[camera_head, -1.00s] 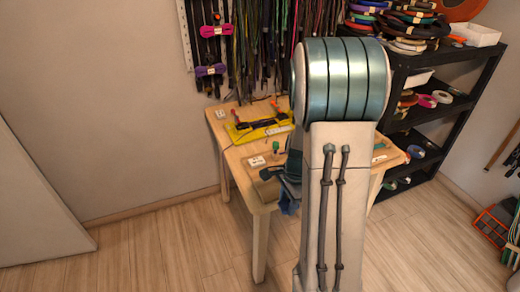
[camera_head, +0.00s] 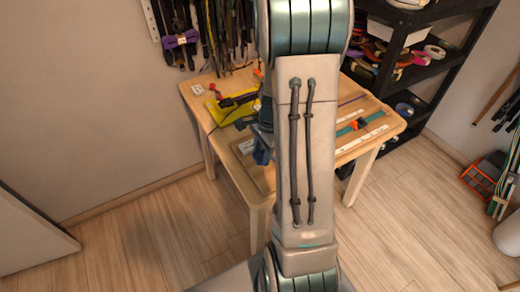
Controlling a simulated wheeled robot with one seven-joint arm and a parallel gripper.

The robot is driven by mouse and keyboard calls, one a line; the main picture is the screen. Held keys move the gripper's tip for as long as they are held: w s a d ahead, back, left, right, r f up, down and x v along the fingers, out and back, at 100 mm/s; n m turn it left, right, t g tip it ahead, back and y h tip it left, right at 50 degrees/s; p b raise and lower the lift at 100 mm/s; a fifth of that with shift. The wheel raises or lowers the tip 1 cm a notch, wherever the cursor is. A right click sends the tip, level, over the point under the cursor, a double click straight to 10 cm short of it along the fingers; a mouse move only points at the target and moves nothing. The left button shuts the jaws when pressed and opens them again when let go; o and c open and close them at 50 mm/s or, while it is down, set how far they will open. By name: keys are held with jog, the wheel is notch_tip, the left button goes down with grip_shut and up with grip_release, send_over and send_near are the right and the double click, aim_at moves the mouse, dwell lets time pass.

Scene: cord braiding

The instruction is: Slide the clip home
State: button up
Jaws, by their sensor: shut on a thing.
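My arm stands across the middle of the view and hides much of the wooden table (camera_head: 215,150). Only a small dark blue part of my gripper (camera_head: 262,152) shows at the arm's left edge, low over the table. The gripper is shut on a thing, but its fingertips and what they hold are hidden. I cannot make out the clip for certain. A small orange piece (camera_head: 358,124) lies on the table to the right of my arm, by a teal strip (camera_head: 345,131). A yellow board (camera_head: 222,113) with a dark, red-ended bar lies at the table's back left.
A white ruler-like strip (camera_head: 362,138) lies on the table's right side. Cords (camera_head: 215,30) hang on the wall behind. A black shelf (camera_head: 448,65) with coils and rolls stands at back right. An orange crate (camera_head: 482,175) is far right. The floor left of the table is clear.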

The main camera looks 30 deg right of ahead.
aim_at(260, 173)
jog(key=shift+f+b, duration=2.5)
jog(key=shift+f, duration=0.85)
jog(key=shift+f, duration=0.2)
jog(key=o, duration=1.3)
jog(key=shift+r, duration=0.15)
jog(key=shift+d+r+p, duration=0.15)
jog(key=shift+r+p, duration=0.65)
jog(key=shift+r, duration=0.15)
jog(key=shift+d+r+p, duration=0.2)
jog(key=shift+r+p, duration=0.55)
jog(key=shift+r, duration=0.2)
jog(key=shift+d+r+p, duration=0.15)
jog(key=shift+r+p, duration=0.65)
jog(key=shift+r, duration=0.15)
